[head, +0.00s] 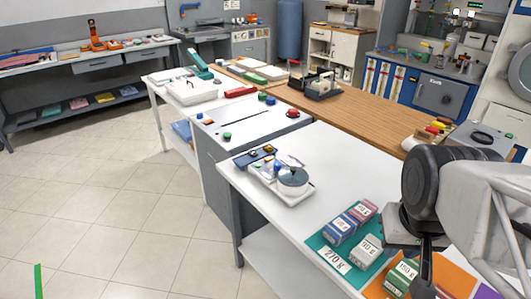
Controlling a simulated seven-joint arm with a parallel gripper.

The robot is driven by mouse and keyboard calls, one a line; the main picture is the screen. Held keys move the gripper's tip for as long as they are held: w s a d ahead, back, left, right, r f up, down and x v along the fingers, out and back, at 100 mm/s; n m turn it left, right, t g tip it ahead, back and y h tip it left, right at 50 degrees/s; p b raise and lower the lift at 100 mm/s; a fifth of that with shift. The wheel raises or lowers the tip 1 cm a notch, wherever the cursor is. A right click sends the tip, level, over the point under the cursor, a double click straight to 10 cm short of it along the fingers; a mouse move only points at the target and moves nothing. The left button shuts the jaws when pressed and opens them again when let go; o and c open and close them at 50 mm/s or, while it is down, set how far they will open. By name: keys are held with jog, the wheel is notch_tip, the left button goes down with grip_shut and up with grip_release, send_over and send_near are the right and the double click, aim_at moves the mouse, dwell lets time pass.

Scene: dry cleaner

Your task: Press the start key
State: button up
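No key in view has a readable "start" label, so I cannot tell which one is the start key. A dark control box (255,157) with small coloured keys stands on the white table, beside a small device with a round grey pan (292,179) on a white base. A grey cabinet top (248,121) behind it carries a green button (227,136), a red button (293,113) and blue knobs. My gripper (425,285) hangs at the lower right, over the front part of the table and well apart from these buttons. Its fingers are partly hidden and cut by the frame edge.
Labelled boxes (341,228) stand on a teal mat (318,244) left of my gripper, with an orange mat (455,277) beside it. A wooden counter (345,118) runs behind. The white table is clear between the boxes and the pan device.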

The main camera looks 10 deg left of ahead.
grip_shut()
dwell(1.3)
